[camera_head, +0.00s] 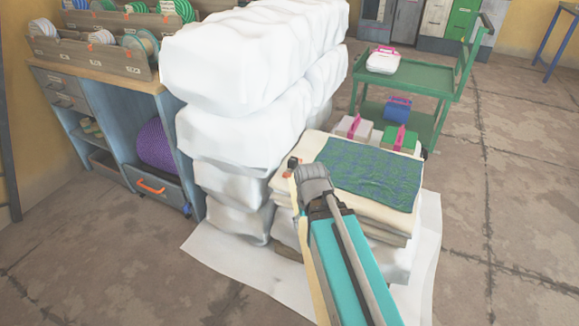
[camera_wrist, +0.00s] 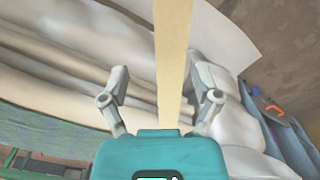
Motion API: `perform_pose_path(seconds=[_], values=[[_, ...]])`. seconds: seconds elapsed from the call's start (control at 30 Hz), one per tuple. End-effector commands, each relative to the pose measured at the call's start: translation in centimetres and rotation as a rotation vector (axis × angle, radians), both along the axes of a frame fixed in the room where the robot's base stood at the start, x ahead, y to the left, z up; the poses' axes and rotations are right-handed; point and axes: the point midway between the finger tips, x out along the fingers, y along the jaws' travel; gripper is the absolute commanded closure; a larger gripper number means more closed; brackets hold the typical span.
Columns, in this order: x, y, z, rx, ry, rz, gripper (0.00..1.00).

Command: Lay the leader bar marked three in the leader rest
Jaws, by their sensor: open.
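A long pale wooden bar (camera_wrist: 173,50) runs from the top of the wrist view down between the two fingers of my gripper (camera_wrist: 158,75). The fingers are apart, with a gap on each side of the bar. I cannot tell how far beyond the fingertips the bar lies. In the head view a thin pale bar (camera_head: 311,252) runs along the left side of my teal arm. No mark with a three can be read on it. I cannot make out the leader rest in either view.
A stack of folded cream cloth with a blue-green cloth (camera_head: 370,172) on top lies beside my arm. Tall white wrapped bales (camera_head: 235,125) stand to its left. A blue cabinet (camera_head: 125,125) with spools is at left, a green trolley (camera_head: 412,77) behind.

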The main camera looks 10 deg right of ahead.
Motion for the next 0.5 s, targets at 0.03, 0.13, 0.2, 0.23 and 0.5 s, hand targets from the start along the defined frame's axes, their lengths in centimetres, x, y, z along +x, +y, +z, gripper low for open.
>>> perform_pose_path(seconds=[0.03, 0.13, 0.2, 0.23, 0.5], values=[[1.0, 0.0, 0.6, 0.0, 0.0, -0.012, 0.17], [3.2, -1.1, 1.8, 0.0, 0.0, -0.056, 0.17], [5.2, -1.3, 2.8, 0.0, 0.0, -0.096, 0.17], [6.1, -1.3, 3.3, 0.0, 0.0, -0.116, 0.17], [16.7, -1.3, 8.4, 0.0, 0.0, -0.333, 0.17]])
